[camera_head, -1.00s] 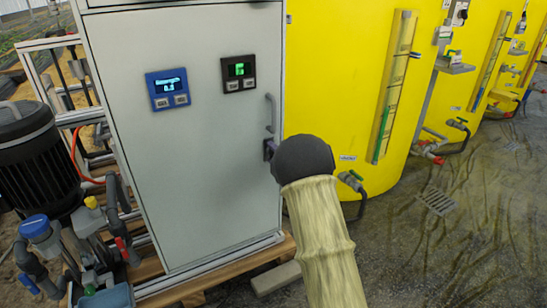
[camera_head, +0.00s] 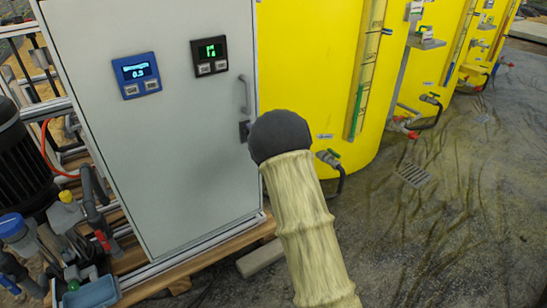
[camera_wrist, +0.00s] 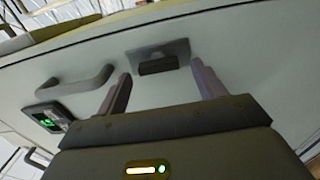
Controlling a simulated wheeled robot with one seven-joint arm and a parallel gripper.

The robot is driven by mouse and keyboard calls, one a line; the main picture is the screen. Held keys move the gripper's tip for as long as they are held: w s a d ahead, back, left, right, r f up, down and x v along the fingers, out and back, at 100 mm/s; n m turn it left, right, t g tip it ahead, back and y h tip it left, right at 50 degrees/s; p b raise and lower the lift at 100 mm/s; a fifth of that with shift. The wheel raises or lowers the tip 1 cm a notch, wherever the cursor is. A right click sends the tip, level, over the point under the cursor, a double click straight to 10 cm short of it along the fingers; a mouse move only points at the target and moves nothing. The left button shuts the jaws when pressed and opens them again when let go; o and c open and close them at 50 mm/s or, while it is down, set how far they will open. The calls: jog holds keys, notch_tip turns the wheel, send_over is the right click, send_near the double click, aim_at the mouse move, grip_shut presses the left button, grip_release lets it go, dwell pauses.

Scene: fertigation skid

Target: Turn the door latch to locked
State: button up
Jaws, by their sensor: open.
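The door latch (camera_wrist: 158,62) is a dark knob on a grey plate, set in the pale cabinet door (camera_head: 165,150). In the head view the latch (camera_head: 244,131) shows at the door's right edge, below the handle, with my arm close beside it on the right. In the wrist view my gripper (camera_wrist: 162,69) is open, with one finger on each side of the latch knob. Nothing is held. I cannot tell how far the fingertips are from the door. My arm hides the gripper in the head view.
A grey bar handle (camera_head: 244,94) stands out above the latch; it also shows in the wrist view (camera_wrist: 75,85). Blue (camera_head: 137,76) and black (camera_head: 210,56) display units sit on the door. A yellow tank (camera_head: 310,80) stands to the right. Pipework (camera_head: 75,235) is at lower left.

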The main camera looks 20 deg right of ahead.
jog(key=p+v, duration=0.3)
jog(key=v, duration=1.2)
jog(key=shift+s+p, duration=0.2)
jog(key=shift+p, duration=0.15)
jog(key=shift+d+r, duration=0.1)
jog(key=s+a+r+m+g+h+p, duration=0.25)
jog(key=s+m+g, duration=0.25)
jog(key=s+m, duration=0.25)
jog(key=s+a+r+m+g+h+p, duration=0.1)
jog(key=s+r+m+g+p, duration=0.3)
jog(key=s+m, duration=0.35)
jog(key=s+a+r+m+g+h+p, duration=0.25)
jog(key=s+m+g, duration=0.25)
jog(key=s+m, duration=0.3)
notch_tip(320, 180, up, 37)
jog(key=n+p, duration=0.1)
jog(key=p, duration=3.7)
jog(key=shift+s+d+g, duration=0.3)
jog(key=shift+s+d, duration=0.1)
jog(key=shift+d, duration=0.1)
